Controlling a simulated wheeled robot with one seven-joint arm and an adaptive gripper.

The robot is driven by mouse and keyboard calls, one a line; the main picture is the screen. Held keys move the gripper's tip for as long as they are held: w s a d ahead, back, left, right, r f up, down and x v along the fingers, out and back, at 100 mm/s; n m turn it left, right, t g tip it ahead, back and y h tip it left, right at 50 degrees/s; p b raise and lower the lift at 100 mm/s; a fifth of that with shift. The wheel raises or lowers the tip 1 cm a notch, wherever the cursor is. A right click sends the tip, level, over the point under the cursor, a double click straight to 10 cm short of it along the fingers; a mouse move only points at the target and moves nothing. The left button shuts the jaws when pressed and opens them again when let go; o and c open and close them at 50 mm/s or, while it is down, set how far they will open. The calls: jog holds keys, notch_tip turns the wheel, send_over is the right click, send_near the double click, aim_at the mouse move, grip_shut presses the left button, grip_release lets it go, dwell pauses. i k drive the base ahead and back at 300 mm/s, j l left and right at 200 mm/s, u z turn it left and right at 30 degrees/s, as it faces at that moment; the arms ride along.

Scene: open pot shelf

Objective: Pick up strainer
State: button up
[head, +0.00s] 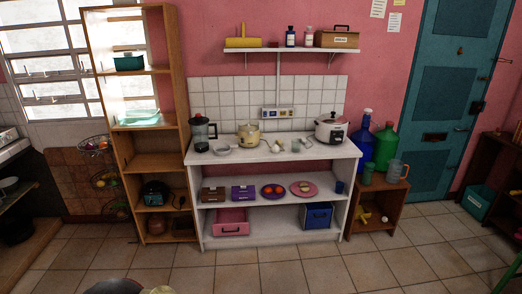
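I cannot pick out the strainer for certain. A small, shallow grey round thing (221,149) lies on the white counter (320,153), between the blender and a cream cooker; it is too small to tell whether it is a strainer. Small pale items (276,147) lie right of the cream cooker, also too small to name. A dark rounded thing (115,287) shows at the bottom edge, cut off by the frame. My gripper is not in view.
The counter holds a blender (201,133), a cream cooker (249,134) and a white cooker (331,130). Its lower shelves hold boxes and plates. A tall wooden shelf (155,162) stands left, a low wooden stand (375,201) right. The tiled floor (290,274) before the counter is clear.

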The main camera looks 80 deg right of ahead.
aim_at(221, 149)
jog(key=z, duration=2.3)
jog(key=i+l, duration=0.2)
jog(key=i, duration=0.6)
jog(key=i+l, duration=0.15)
jog(key=i, duration=0.65)
jog(key=i+l, duration=0.2)
jog(key=i, duration=0.55)
jog(key=i+l+z, duration=0.1)
jog(key=i, duration=0.7)
